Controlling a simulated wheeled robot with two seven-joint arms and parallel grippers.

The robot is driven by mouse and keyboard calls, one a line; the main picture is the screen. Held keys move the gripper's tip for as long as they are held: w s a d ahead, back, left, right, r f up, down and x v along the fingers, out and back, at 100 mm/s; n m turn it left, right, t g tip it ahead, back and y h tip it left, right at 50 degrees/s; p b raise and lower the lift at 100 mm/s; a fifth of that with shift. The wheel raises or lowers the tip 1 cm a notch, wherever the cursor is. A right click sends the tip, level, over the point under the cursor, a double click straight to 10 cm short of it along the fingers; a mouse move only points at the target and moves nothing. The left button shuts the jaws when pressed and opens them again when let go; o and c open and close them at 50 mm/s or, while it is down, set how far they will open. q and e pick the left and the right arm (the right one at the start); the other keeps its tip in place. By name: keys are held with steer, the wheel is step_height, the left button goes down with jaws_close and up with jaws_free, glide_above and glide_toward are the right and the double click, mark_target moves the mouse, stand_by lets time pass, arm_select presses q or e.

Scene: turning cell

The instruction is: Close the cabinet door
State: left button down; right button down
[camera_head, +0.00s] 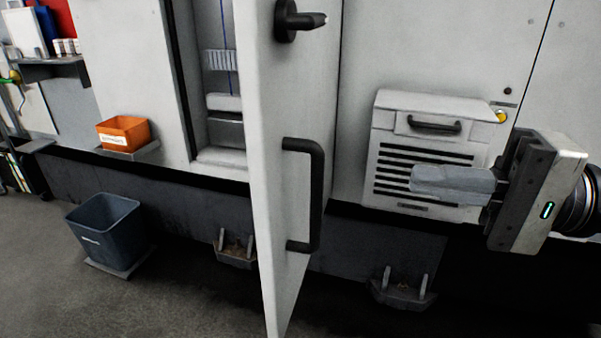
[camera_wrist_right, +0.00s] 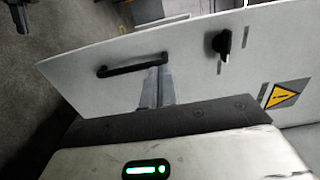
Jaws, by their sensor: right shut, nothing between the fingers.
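The white cabinet door (camera_head: 268,150) stands open in the middle of the head view, swung out from the cabinet. It has a black bar handle (camera_head: 318,195) and a black knob latch (camera_head: 300,20) above it. My right gripper (camera_head: 415,180) is shut and empty, to the right of the door and apart from it in the head view. In the right wrist view the door (camera_wrist_right: 190,65) fills the upper part, with its handle (camera_wrist_right: 130,65) and latch (camera_wrist_right: 222,42). The shut fingers (camera_wrist_right: 155,85) point toward the door near the handle.
The open cabinet interior (camera_head: 222,100) shows left of the door. A white vented panel (camera_head: 425,150) is on the cabinet front behind my right gripper. An orange bin (camera_head: 123,133) sits on a small shelf, and a blue-grey bin (camera_head: 105,225) stands on the floor at left.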

mark_target(275, 160)
steer(key=p+x, duration=0.2)
steer(key=x, duration=1.1)
steer(key=shift+w+a, duration=0.25)
steer(key=shift+a, duration=0.05)
